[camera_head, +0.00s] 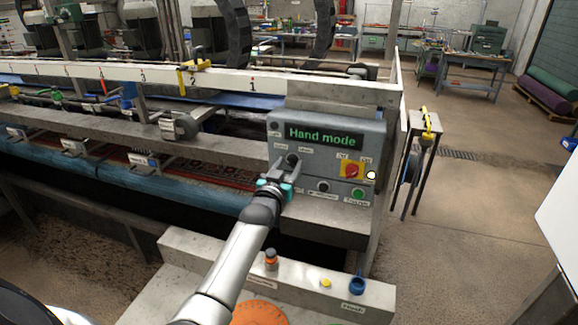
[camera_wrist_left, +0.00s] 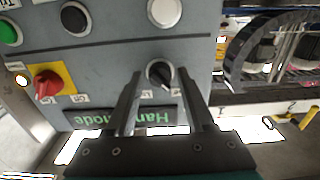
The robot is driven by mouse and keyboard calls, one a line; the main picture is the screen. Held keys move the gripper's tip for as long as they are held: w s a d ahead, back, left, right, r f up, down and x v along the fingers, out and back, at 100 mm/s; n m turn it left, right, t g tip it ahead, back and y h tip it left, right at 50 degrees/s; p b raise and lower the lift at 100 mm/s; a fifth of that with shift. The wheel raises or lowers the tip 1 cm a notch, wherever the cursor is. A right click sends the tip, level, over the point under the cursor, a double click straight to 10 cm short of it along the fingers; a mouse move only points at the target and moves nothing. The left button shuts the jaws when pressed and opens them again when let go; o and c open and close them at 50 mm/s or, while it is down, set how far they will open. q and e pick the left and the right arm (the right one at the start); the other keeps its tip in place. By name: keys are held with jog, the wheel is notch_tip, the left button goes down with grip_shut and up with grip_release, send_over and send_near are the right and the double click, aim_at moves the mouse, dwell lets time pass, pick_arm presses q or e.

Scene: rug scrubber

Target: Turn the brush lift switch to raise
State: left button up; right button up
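The grey control panel (camera_head: 320,125) shows "Hand mode" in green on its display (camera_head: 323,136). A black rotary switch (camera_head: 293,159) sits at the panel's left, below the display, with small labels too blurred to read. It also shows in the left wrist view (camera_wrist_left: 160,73), where the panel appears upside down. My left gripper (camera_head: 284,174) is in front of this switch. In the left wrist view its fingers (camera_wrist_left: 158,82) are apart, one on each side of the knob; I cannot tell whether they touch it. My right gripper is not in view.
A red switch on a yellow plate (camera_head: 352,170), another black switch (camera_head: 323,186) and a green button (camera_head: 358,193) are nearby on the panel. A concrete ledge (camera_head: 205,252) stands below. A metal stand (camera_head: 424,125) is at the right, with open floor (camera_head: 480,200) beyond.

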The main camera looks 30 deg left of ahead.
pick_arm(q)
jog(key=shift+o, duration=0.8)
jog(key=shift+s, duration=0.1)
jog(key=v, duration=1.5)
jog(key=shift+b, duration=0.3)
jog(key=shift+s+f, duration=0.1)
